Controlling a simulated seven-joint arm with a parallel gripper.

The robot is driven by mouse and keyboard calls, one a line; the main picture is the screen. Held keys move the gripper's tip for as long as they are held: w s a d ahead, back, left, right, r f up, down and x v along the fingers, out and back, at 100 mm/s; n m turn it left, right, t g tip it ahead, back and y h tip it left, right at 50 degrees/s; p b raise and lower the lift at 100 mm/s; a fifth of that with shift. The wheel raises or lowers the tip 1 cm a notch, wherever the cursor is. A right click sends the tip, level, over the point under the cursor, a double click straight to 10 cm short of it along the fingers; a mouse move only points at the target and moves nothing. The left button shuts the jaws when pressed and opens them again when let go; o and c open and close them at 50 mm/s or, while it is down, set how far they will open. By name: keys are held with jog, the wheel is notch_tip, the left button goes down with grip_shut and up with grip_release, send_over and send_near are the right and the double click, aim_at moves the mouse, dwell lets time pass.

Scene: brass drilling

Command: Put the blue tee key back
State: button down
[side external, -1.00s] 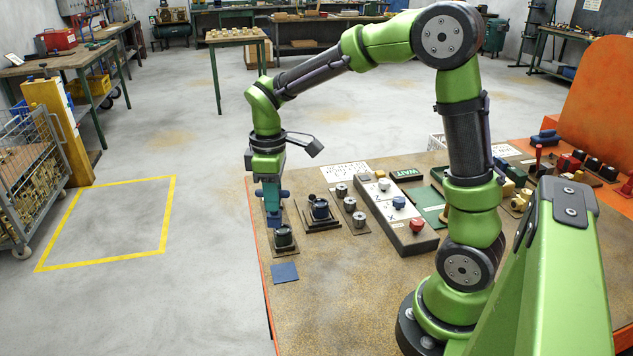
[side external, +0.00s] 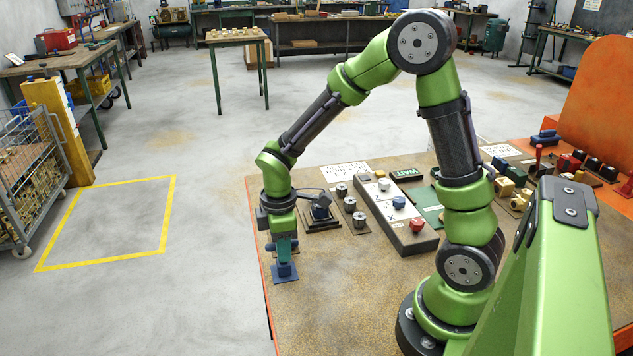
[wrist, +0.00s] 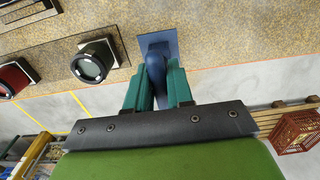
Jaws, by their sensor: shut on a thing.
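My gripper (side external: 284,250) is low over the near left corner of the bench, fingers pointing down. It is shut on the blue tee key (wrist: 155,68), whose rounded blue body shows between the green fingers in the wrist view. In the side view, the key's blue lower part (side external: 284,270) is just above or on the blue square pad (side external: 292,278); I cannot tell whether they touch. The pad (wrist: 159,40) also shows beyond the key in the wrist view. The fingers hide part of the key.
A dark round socket on a brown plate (wrist: 94,61) is left of the key in the wrist view. In the side view, a block with blue and red knobs (side external: 398,212) stands to the right. Open bench lies between the pad and my base.

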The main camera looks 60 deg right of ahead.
jog(key=c, duration=1)
grip_release()
jog(key=shift+f, duration=0.1)
notch_tip(320, 180, up, 11)
jog(key=shift+r, duration=0.1)
jog(key=s+a+r+m+t+y, duration=0.2)
jog(key=s+r+m+t, duration=0.5)
jog(key=s+m, duration=0.3)
jog(key=shift+s+a+r+m, duration=0.25)
jog(key=shift+r+m, duration=0.35)
jog(key=shift+m, duration=1)
